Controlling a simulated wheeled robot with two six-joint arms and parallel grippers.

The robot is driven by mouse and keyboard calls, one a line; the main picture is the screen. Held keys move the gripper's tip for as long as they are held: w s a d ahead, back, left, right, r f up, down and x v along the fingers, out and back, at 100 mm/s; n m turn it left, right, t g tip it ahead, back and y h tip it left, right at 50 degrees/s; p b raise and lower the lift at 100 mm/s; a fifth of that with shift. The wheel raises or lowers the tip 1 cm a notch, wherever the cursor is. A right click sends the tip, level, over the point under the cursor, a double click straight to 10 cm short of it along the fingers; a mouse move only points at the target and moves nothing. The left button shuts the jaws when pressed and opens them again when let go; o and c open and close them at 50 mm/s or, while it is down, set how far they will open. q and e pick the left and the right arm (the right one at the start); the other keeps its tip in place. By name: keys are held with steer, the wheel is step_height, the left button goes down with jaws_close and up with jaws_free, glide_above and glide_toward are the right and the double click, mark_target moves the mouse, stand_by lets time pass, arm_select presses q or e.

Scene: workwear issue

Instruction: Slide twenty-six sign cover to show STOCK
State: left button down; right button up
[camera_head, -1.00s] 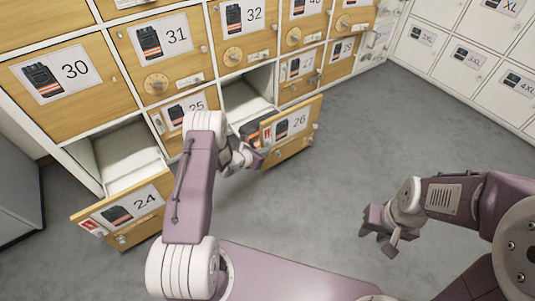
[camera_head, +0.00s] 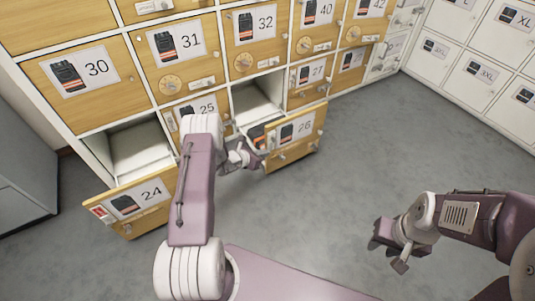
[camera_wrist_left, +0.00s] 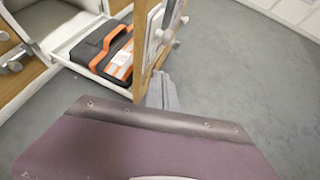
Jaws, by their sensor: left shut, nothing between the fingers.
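Drawer 26 (camera_head: 295,130) is pulled open, its wooden front bearing a number card and small knobs. A small red patch shows at the left end of that front, partly behind my left gripper; the sign cover's position and any wording are too small to read. My left gripper (camera_head: 248,161) is shut and empty, close to the left end of the front. In the left wrist view, my left fingers (camera_wrist_left: 162,92) are beside the outer face of the drawer front (camera_wrist_left: 147,50); contact cannot be told. My right gripper (camera_head: 388,252) is open and empty over the floor.
Drawer 24 (camera_head: 150,192) is also open at the left, with a red sign (camera_head: 101,212). A black and orange case (camera_wrist_left: 105,52) lies inside drawer 26. Closed wooden lockers rise behind, white lockers (camera_head: 480,68) stand right. The grey floor (camera_head: 370,150) is clear.

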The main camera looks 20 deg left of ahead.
arm_select(q)
steer(key=p+v, duration=0.6)
steer(key=v, duration=0.4)
